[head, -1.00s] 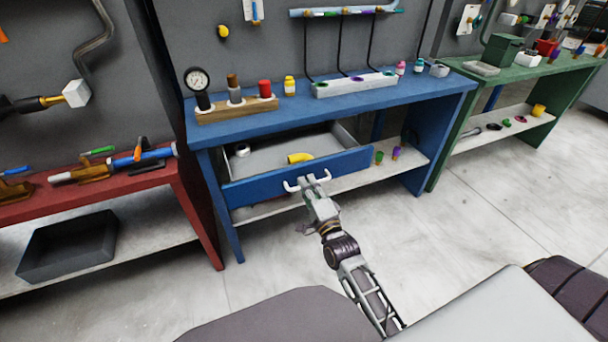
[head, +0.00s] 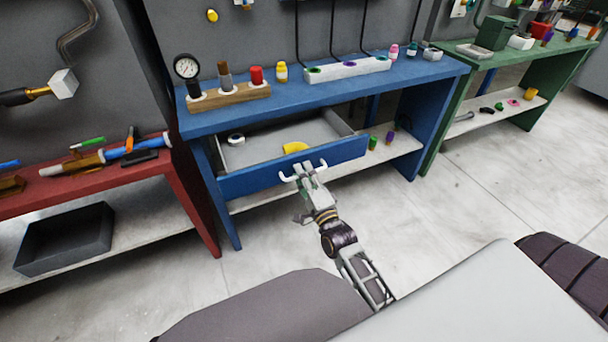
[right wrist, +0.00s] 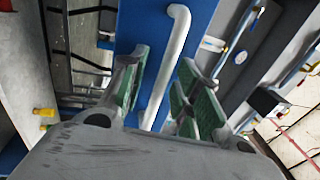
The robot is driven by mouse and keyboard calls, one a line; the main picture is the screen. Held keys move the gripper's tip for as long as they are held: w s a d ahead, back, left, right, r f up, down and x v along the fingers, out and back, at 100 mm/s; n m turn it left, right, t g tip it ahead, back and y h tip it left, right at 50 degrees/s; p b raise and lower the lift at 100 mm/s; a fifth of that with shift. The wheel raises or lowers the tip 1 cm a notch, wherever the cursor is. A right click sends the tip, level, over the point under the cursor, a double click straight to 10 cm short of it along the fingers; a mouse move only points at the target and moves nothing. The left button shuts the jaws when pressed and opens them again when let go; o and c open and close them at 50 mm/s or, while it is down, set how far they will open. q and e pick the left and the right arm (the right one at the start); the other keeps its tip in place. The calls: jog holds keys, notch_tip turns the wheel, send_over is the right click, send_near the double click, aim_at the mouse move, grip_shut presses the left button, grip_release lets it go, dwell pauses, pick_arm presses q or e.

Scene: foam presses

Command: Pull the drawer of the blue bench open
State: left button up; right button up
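The blue bench (head: 300,97) stands in the middle of the head view. Its drawer (head: 250,182) is pulled out, with its inside visible from above. A pale bar handle (head: 287,178) is on the drawer's blue front and also shows in the right wrist view (right wrist: 173,58). My right gripper (head: 308,174) is at the handle. In the right wrist view, its green-padded fingers (right wrist: 165,92) stand on either side of the bar with visible gaps, so it looks open around the handle. My left gripper is not in view.
The drawer holds a yellow curved piece (head: 295,148) and a white roll (head: 235,139). A gauge (head: 186,68) and bottles stand on the bench top. A red bench (head: 120,179) is at left, a green bench (head: 455,95) at right. The floor in front is clear.

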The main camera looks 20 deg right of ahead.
jog(key=shift+s, duration=0.15)
jog(key=s+f, duration=0.2)
jog(key=s, duration=0.9)
jog(key=shift+s, duration=0.25)
dwell(0.5)
jog(key=shift+f, duration=0.1)
jog(key=shift+w+f, duration=0.1)
dwell(0.5)
